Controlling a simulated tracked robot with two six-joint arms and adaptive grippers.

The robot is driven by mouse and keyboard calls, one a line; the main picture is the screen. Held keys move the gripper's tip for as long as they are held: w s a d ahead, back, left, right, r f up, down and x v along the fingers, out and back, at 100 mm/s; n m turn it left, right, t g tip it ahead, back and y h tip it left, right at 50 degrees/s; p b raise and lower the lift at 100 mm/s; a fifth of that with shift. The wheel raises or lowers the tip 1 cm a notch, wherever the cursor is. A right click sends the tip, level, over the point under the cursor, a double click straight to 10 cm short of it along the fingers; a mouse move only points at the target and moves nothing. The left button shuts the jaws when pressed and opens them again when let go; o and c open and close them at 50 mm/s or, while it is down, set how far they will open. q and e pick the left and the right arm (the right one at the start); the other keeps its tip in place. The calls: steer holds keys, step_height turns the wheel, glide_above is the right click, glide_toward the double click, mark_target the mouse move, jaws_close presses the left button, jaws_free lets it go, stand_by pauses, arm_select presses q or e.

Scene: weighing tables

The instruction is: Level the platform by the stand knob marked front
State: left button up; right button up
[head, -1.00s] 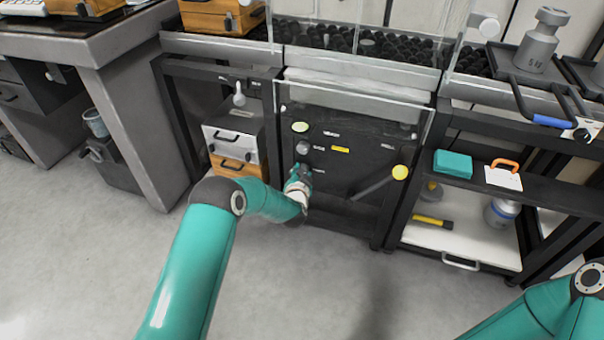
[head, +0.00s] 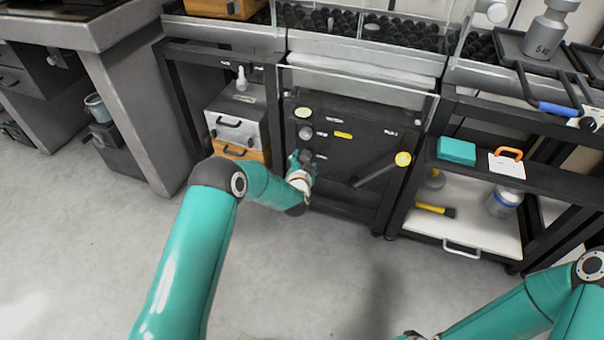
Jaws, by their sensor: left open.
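The dark front panel of the stand (head: 350,175) carries several knobs with small labels too small to read. A pale green knob (head: 302,112) is at the top left, a grey knob (head: 305,132) is below it, and a dark knob (head: 306,155) is lowest. My left gripper (head: 301,162) is open at the lowest knob, partly covering it; I cannot tell whether it touches. A lever with a yellow end (head: 402,159) slants on the panel's right.
A clear glass shield (head: 360,88) stands above the panel. Left of it are a grey drawer box (head: 238,120) and an orange box below. On the right, a shelf holds a teal box (head: 456,151) and an orange-handled item (head: 507,160). The floor in front is free.

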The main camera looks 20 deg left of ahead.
arm_select(q)
steer(key=v, duration=1)
steer(key=shift+s, duration=0.3)
steer(key=shift+r, duration=0.1)
steer(key=s+f+n+g+h, duration=0.25)
steer(key=s+f+g, duration=0.35)
steer(key=s+f, duration=0.7)
steer(key=s+d+n+g+h, duration=0.2)
steer(key=s+d+g, duration=0.2)
steer(key=s, duration=0.6)
steer(key=s+d+n+g+h, duration=0.2)
steer(key=s+d+g, duration=0.1)
steer(key=s, duration=0.8)
step_height(320, 180, up, 37)
steer(key=p, duration=3.8)
steer(key=shift+p, duration=0.4)
